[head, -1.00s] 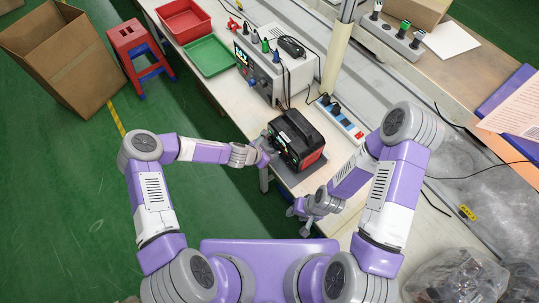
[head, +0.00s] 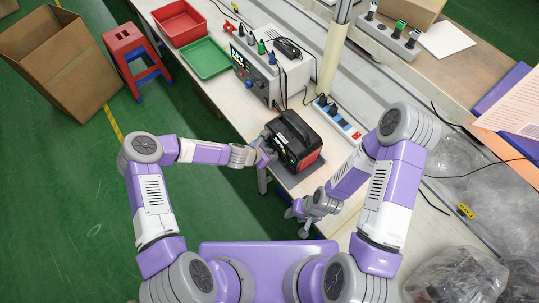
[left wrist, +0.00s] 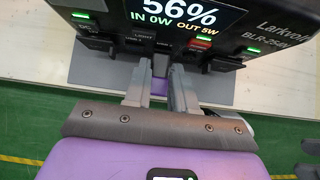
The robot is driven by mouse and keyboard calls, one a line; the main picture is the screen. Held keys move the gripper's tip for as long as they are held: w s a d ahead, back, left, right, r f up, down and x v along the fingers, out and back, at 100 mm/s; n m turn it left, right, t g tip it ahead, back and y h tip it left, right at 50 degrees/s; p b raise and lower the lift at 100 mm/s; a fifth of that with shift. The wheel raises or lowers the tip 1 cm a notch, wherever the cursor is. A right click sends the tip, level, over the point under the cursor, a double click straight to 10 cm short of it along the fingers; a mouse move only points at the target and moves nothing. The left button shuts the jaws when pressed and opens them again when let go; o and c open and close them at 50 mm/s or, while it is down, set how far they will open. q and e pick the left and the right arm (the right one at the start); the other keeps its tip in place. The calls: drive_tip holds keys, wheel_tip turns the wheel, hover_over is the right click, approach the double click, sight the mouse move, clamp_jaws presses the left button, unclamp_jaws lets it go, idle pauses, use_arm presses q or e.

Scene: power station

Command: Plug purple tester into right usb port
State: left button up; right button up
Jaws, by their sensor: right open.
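The black power station (head: 299,136) with red trim sits on a grey mat at the near end of the bench. In the left wrist view its front panel (left wrist: 236,22) shows a lit screen reading 56%, IN 0W, OUT 5W, with several green lights. My left gripper (head: 266,152) is at that front. Its fingers (left wrist: 160,75) also show in the left wrist view, closed about a small purple tester (left wrist: 158,87) just below the panel. The tester's tip and the port are hidden. My right gripper (head: 299,215) is open and empty, low beside the bench's near end.
A grey bench instrument (head: 268,75), a power strip (head: 338,117), a green tray (head: 206,59) and a red tray (head: 180,22) stand on the bench. A red stool (head: 130,50) and a cardboard box (head: 65,65) are on the floor.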

use_arm(q)
drive_tip(key=o, duration=0.5)
drive_tip(key=v, duration=0.7)
drive_tip(key=shift+a+r, duration=0.15)
drive_tip(key=shift+r, duration=0.05)
drive_tip(key=shift+s+f, duration=0.1)
drive_tip(key=shift+s, duration=0.05)
